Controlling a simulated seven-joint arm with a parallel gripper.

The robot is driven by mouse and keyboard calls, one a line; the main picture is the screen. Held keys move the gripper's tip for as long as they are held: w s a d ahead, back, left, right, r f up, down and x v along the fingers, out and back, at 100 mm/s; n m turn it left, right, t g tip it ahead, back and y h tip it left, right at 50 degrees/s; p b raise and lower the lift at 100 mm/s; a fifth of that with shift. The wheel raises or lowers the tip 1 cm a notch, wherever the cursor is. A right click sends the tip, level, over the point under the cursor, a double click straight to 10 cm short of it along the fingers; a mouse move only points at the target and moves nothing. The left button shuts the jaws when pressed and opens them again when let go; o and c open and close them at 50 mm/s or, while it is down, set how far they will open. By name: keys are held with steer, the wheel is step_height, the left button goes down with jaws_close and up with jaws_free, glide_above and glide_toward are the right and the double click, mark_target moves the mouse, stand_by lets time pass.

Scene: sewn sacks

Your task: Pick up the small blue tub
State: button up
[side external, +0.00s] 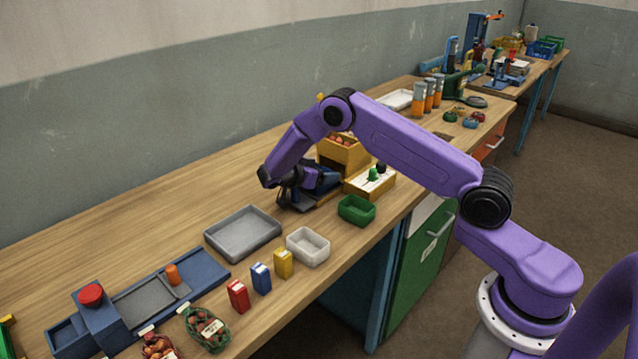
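My gripper (290,196) is at the end of the purple arm, low over the middle of the bench, behind the green tub. A dark blue shape (320,178) shows right beside it, in front of the wooden box. It may be the small blue tub, but my gripper and its shadowed parts overlap it and I cannot tell for certain. I cannot tell whether the fingers are open or shut, or touch anything. A green tub (357,210) and a white tub (308,247) stand nearer the bench's front edge.
A grey tray (243,234) lies left of my gripper. Red (237,296), blue (261,279) and yellow (283,263) packets stand in front. A wooden box (344,155) and a white-topped box (370,181) are close on the right. The bench behind the grey tray is clear.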

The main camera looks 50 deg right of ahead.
steer(key=c, duration=0.5)
steer(key=shift+c, duration=0.2)
steer(key=shift+r, duration=0.1)
